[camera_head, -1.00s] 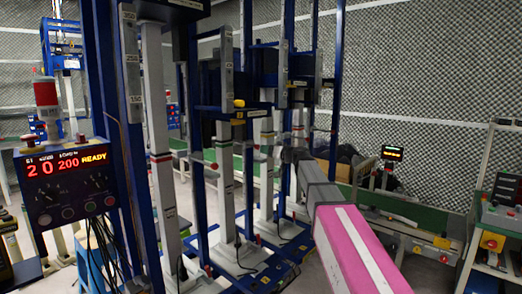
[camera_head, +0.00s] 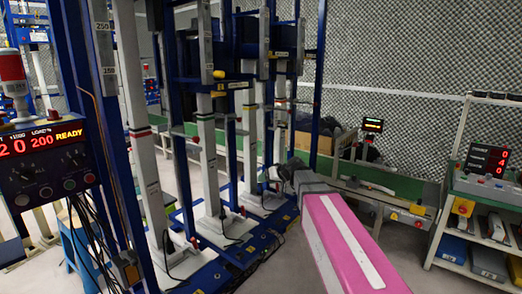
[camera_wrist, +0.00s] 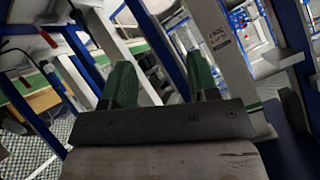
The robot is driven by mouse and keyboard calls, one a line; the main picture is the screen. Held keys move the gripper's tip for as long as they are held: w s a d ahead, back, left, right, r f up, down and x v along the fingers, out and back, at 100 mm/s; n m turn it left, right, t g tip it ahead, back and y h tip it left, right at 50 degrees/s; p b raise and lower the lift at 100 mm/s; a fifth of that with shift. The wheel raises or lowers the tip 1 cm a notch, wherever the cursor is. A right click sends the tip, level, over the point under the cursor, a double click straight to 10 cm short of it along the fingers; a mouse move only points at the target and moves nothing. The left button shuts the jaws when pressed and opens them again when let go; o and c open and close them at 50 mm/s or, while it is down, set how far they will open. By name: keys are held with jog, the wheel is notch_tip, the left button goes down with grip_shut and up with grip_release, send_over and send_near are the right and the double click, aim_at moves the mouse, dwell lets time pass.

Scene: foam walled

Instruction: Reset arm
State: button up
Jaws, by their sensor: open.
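My gripper (camera_wrist: 160,85) shows in the wrist view with its two green fingers spread apart and nothing between them. Past the fingers are tilted white and blue columns of the machine frames, so the wrist is rolled over. In the head view my pink and grey arm reaches forward from the lower right.
A control box (camera_head: 45,165) with a red display hangs at the left. A low green-topped bench (camera_head: 385,195) runs behind my arm. A shelf cart (camera_head: 470,255) with bins stands at the right. Some grey floor is free between the arm and the cart.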

jog(key=s+d+f+m+g+h, duration=0.2)
jog(key=s+d+f+g+h, duration=0.1)
jog(key=s+d+f, duration=0.5)
jog(key=s+d+f+m+g+h, duration=0.3)
jog(key=s+d+f+h, duration=0.3)
jog(key=s+f, duration=0.9)
jog(key=s+d, duration=0.1)
jog(key=d, duration=0.1)
jog(key=shift+d+g, duration=0.3)
jog(key=shift+g, duration=0.1)
